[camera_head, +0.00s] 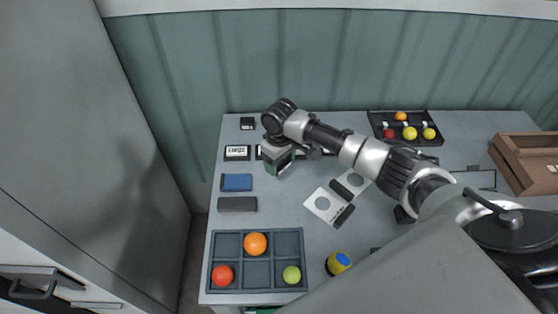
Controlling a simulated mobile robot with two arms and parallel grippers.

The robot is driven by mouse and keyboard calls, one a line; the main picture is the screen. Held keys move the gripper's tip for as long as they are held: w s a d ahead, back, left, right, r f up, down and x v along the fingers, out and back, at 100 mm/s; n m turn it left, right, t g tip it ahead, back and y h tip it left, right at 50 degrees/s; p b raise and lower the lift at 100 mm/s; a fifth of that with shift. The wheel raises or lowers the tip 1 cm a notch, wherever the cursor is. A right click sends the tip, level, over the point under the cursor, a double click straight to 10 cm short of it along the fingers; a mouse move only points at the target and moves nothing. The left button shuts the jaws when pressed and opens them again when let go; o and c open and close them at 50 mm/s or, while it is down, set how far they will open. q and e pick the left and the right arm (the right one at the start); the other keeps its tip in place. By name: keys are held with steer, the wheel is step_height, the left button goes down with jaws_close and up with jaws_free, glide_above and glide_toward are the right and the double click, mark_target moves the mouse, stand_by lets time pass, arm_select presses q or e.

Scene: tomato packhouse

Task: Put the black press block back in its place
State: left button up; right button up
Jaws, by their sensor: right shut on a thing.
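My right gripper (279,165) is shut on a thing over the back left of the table. The thing is mostly hidden by the jaws; a little dark and green shows there, and I cannot make out whether it is the black press block. A dark grey block (237,204) lies at the table's left, in front of a blue block (236,183). Dark bars (344,216) lie by two white cards with grey circles (322,205) in the middle. My left gripper is not in view.
A compartment tray (213,262) with orange, red and green balls is at the front left. A black tray (407,141) with several balls stands at the back. A wooden box (511,166) is at the right. A yellow-blue item (339,263) and label blocks (237,153) also stand here.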

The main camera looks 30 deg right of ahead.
mark_target(279, 182)
step_height(279, 182, down, 3)
steer(key=b, duration=0.3)
steer(key=shift+f, duration=0.45)
steer(key=shift+a+f+b, duration=0.1)
steer(key=shift+f+b, duration=0.25)
steer(key=shift+f, duration=0.9)
steer(key=shift+f, duration=0.4)
steer(key=o, duration=0.9)
steer(key=c, duration=0.3)
steer(key=shift+c, duration=0.2)
steer(key=shift+r, duration=0.1)
